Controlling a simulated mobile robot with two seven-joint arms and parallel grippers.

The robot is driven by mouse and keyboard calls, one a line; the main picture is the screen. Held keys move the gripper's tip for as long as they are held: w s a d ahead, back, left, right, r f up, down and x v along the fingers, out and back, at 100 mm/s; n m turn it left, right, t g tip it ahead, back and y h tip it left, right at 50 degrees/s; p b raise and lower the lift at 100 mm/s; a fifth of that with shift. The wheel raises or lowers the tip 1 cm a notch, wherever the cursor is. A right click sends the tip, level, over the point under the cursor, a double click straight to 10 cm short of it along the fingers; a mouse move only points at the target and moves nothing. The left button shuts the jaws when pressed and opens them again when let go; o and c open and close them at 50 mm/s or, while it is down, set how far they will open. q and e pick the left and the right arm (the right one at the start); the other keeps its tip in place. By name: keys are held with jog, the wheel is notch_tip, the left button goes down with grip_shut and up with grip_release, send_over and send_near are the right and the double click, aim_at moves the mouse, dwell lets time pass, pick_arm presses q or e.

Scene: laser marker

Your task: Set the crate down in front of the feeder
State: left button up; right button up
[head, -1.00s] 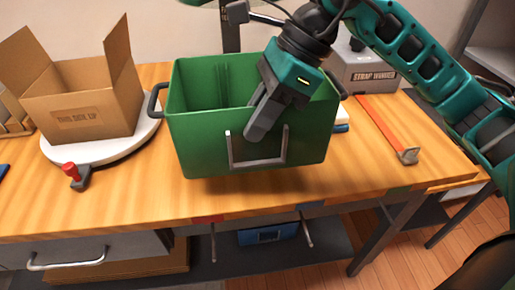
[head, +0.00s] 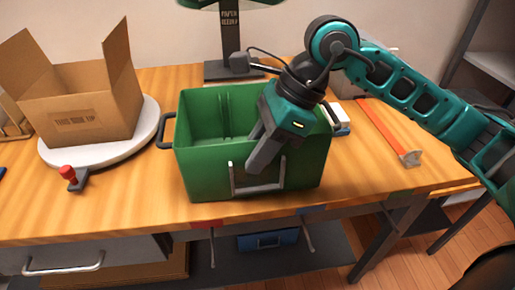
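The green crate (head: 200,160) is upright at the front middle of the table, in front of the feeder (head: 229,45), whose dark stand is labelled "paper feeder". The crate's inside looks empty where I can see it. Its base shows no clear gap above the tabletop, but I cannot tell whether it bears fully on it. My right gripper (head: 262,150) reaches over the crate at its front wall, beside the grey front handle, and appears shut on that side. The finger contact is partly hidden. My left gripper is not in view.
An open cardboard box (head: 85,100) stands on a white turntable (head: 55,152) at left, with a red-knobbed lever (head: 70,175) before it. An orange strap (head: 385,128) lies at right. The wooden table's (head: 110,205) front edge is close to the crate.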

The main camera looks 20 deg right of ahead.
jog(key=o, duration=0.3)
jog(key=shift+o, duration=0.2)
jog(key=shift+r, duration=0.2)
jog(key=p+v, duration=0.1)
jog(key=v, duration=1.1)
